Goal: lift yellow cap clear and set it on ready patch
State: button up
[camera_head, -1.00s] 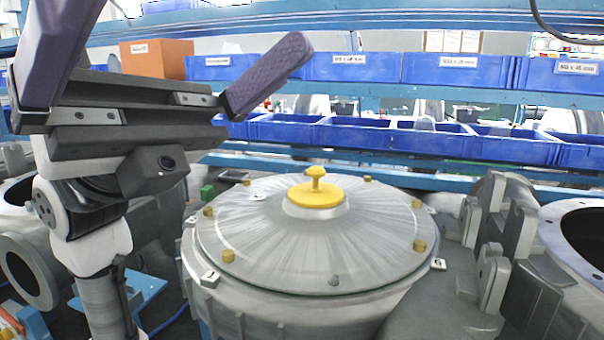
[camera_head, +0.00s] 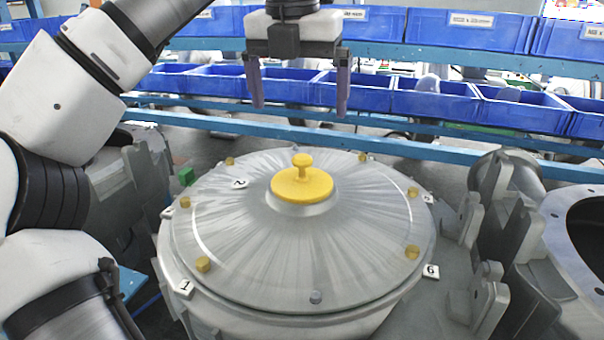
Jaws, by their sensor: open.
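The yellow cap (camera_head: 302,186), a flat disc with a knob on top, sits at the centre of the round grey metal lid (camera_head: 250,235) of the blower housing. My gripper (camera_head: 299,108) points down with its two purple fingers spread wide and nothing between them. In the picture it is above the cap and apart from it; how far it is in depth I cannot tell. I cannot make out a ready patch in this view.
Several yellow bolts (camera_head: 203,264) and one grey bolt (camera_head: 315,297) stand around the lid's rim, with numbered tags (camera_head: 430,271). Grey castings (camera_head: 480,240) and an open housing (camera_head: 580,235) stand at right. A green block (camera_head: 186,176) is at left. Blue bins (camera_head: 435,102) line the back.

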aim_at(302, 157)
jog(key=f, duration=0.4)
jog(key=w+f, duration=0.1)
jog(key=f, duration=0.1)
jog(key=shift+d+f, duration=0.15)
jog(key=shift+f, duration=0.2)
jog(key=shift+w+d+f+p, duration=0.1)
jog(key=shift+w+f+p, duration=0.1)
jog(key=shift+f, duration=1.45)
jog(key=shift+w+d+f+p, duration=0.1)
jog(key=shift+w+f+p, duration=0.1)
jog(key=shift+f, duration=1.4)
jog(key=shift+s, duration=0.1)
jog(key=c, duration=0.8)
jog(key=shift+o, duration=0.2)
